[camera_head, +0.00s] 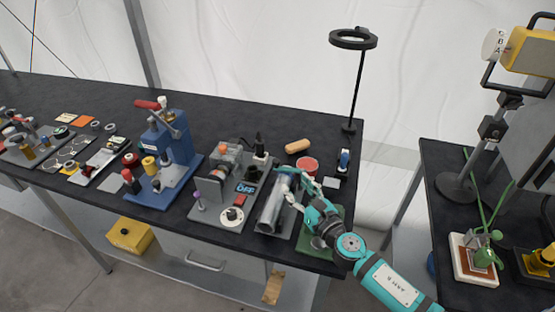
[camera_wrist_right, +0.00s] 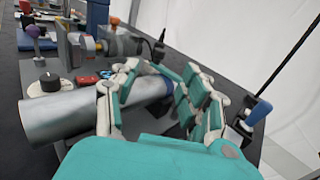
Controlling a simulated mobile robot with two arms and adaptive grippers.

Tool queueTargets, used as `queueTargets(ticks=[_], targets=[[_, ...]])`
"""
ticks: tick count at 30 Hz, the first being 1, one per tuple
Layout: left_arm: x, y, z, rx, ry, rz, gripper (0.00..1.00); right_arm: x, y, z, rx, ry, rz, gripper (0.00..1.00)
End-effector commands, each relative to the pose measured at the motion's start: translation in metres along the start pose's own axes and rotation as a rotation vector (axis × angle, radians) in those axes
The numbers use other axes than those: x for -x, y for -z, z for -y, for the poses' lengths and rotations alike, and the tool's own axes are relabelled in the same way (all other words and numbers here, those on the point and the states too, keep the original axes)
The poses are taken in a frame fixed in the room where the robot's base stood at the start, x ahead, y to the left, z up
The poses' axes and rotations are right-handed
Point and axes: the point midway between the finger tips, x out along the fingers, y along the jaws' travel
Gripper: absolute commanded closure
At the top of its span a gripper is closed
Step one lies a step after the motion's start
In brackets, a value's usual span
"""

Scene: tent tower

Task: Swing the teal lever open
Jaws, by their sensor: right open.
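I cannot pick out a teal lever for certain; my own teal fingers cover much of that spot. My right gripper (camera_head: 292,182) is open at the front right of the black table, above a green base plate (camera_head: 336,226). Its fingers reach over the far end of a grey metal cylinder (camera_head: 271,210). In the right wrist view the gripper (camera_wrist_right: 160,78) has its fingers apart around the far end of the cylinder (camera_wrist_right: 60,115). I cannot tell whether they touch it. A small blue-handled upright lever (camera_head: 344,158) stands to the right, beyond the fingers. My left gripper is not in view.
Left of the cylinder stand a grey device with a dial (camera_head: 232,216) and a blue press (camera_head: 172,150). A red-topped round tin (camera_head: 307,165) and a ring lamp (camera_head: 352,85) stand behind. A second table (camera_head: 430,160) is at the right, past a gap.

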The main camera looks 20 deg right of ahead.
Motion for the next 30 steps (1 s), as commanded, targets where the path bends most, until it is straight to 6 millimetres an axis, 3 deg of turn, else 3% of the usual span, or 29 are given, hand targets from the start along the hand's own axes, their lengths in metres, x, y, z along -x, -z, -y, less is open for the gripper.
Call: queueTargets(ticks=[2,9,11,18,28,30], targets=[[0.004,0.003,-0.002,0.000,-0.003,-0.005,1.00,-0.020,-0.003,0.000,-0.002,0.002,0.003,0.54],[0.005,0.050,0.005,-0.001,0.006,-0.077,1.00,-0.071,0.000,0.001,-0.004,0.002,0.002,0.54],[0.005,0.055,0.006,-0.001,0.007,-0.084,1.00,-0.081,-0.001,0.000,-0.004,0.002,0.002,0.54],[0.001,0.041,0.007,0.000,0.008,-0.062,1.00,-0.106,0.001,0.000,-0.002,0.001,0.000,0.54],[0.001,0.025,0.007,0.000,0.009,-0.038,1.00,-0.110,0.000,0.000,-0.002,0.001,-0.001,0.54],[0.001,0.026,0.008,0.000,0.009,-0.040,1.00,-0.110,0.000,0.000,-0.002,0.001,-0.001,0.61]])
